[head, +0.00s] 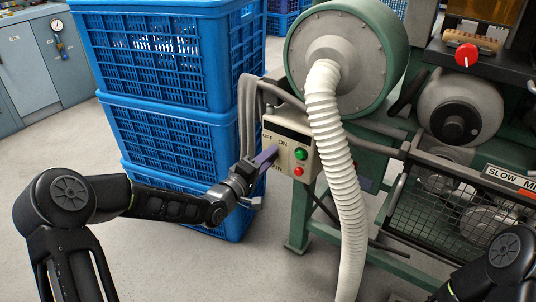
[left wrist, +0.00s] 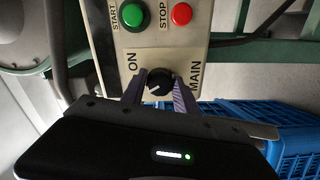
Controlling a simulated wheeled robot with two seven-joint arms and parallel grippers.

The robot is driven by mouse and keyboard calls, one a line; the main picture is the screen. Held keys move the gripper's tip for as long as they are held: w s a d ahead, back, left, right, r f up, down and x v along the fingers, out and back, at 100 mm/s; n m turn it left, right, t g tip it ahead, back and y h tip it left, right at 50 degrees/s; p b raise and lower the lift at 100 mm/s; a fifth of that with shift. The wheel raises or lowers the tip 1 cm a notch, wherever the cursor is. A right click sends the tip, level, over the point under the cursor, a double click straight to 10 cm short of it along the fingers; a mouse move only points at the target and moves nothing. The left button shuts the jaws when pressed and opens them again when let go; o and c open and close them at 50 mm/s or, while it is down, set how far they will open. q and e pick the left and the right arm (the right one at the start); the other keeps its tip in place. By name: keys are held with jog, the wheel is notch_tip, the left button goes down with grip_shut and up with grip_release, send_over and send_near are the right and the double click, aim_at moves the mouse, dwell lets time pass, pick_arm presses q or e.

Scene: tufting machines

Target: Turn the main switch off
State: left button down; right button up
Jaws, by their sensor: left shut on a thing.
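A cream control box (head: 292,128) hangs on the green machine, with OFF and ON printed near its top and a green and a red button. In the left wrist view the main switch is a black round knob (left wrist: 159,82) between the ON and MAIN labels. A small pale mark shows on the knob; its setting is hard to read. My left gripper (left wrist: 161,88) is shut on the knob, one finger on each side. In the head view this gripper (head: 266,156) covers the knob. The OFF label is hidden in the wrist view.
A ribbed white hose (head: 331,130) hangs just right of the box. Stacked blue crates (head: 166,140) stand close on the left, behind my left arm. Grey cables (head: 247,110) hang beside the box. The START button (left wrist: 134,15) and STOP button (left wrist: 181,14) are near the knob.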

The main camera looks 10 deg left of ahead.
pick_arm(q)
jog(key=shift+n+p, duration=0.5)
jog(key=shift+n, duration=0.9)
jog(key=c, duration=0.9)
grip_release()
jog(key=shift+c, duration=0.2)
jog(key=shift+s, duration=0.1)
jog(key=p+v, duration=0.1)
jog(key=v, duration=0.6)
jog(key=shift+s, duration=0.3)
jog(key=shift+a, duration=0.1)
